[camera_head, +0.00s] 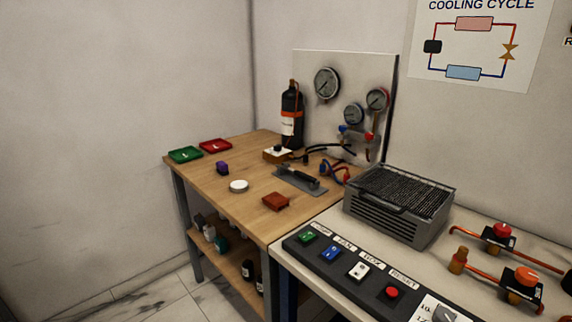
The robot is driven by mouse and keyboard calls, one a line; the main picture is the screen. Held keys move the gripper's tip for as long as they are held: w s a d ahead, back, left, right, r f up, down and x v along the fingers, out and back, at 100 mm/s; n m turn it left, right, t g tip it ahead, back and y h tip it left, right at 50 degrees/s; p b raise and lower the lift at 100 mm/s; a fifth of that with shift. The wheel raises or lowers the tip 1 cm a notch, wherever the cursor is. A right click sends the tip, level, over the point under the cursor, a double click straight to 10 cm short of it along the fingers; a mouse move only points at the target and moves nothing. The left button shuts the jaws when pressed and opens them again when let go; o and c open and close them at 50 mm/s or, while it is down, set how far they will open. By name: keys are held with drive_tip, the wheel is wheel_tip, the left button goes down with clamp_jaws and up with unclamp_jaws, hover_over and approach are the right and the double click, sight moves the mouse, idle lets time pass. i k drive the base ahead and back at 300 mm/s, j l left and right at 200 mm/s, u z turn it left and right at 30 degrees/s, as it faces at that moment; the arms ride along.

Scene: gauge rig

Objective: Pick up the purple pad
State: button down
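The purple pad (222,168) is a small dark purple block on the wooden table (258,208), toward its left side. It stands apart from the things around it, between the green tray (185,155) and a round white disc (239,186). My gripper is not in view, and no part of my arm shows near the pad.
A red tray (215,146) lies beside the green one. A black bottle (292,115) and gauge panel (345,90) stand behind. A switch panel (350,272) is at front right.

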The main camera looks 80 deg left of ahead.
sight(222, 167)
drive_tip(key=u, duration=2.85)
drive_tip(key=i+j, duration=0.3)
drive_tip(key=i, duration=0.2)
drive_tip(key=i+j, duration=0.3)
drive_tip(key=i, duration=0.15)
drive_tip(key=i+j, duration=0.3)
drive_tip(key=i, duration=0.2)
drive_tip(key=i+j, duration=0.3)
drive_tip(key=i, duration=0.2)
drive_tip(key=l+z, duration=0.05)
